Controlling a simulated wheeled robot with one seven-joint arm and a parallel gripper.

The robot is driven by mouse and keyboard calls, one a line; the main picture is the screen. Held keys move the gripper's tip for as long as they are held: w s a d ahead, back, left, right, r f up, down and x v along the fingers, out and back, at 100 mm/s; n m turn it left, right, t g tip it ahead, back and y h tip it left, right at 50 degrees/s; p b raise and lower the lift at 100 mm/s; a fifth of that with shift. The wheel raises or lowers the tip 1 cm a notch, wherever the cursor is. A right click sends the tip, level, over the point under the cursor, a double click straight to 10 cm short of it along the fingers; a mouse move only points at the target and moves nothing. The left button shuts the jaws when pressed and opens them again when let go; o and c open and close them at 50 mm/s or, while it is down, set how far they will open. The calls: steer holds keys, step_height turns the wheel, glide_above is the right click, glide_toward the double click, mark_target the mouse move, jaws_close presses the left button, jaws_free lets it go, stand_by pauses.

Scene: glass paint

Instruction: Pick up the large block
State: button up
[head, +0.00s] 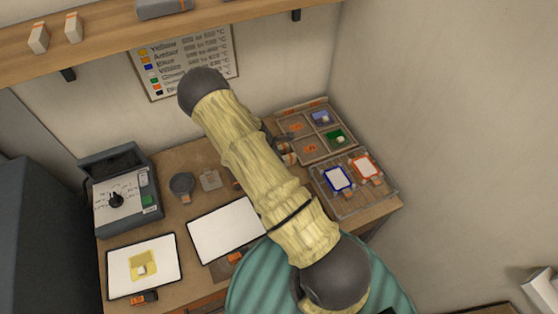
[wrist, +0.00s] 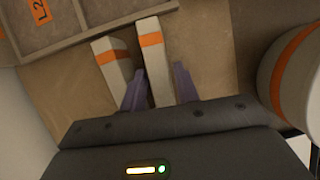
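In the wrist view, the large block (wrist: 152,60) is off-white with an orange band and lies between the two fingers of my gripper (wrist: 160,80). My gripper is open, with its purple-grey fingers on either side of the block. The left finger is very close to it, and a narrow gap shows at the right finger. I cannot tell whether either touches. A shorter off-white block (wrist: 108,52) with an orange band stands just left of the left finger. In the head view, my arm hides most of the gripper and the blocks.
A white cylinder (wrist: 300,75) with an orange band is close on the right in the wrist view. A compartment tray (wrist: 95,18) edges the blocks. In the head view, a second tray (head: 345,207) holds framed panels, and a white panel (head: 222,232) lies left of my arm.

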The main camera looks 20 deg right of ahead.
steer(key=shift+f, duration=0.15)
steer(key=shift+c, duration=0.4)
jaws_close()
step_height(320, 180, up, 10)
steer(key=b, duration=0.3)
steer(key=shift+b, duration=0.4)
stand_by(0.5)
steer(key=shift+r+p, duration=1.3)
steer(key=shift+r, duration=0.25)
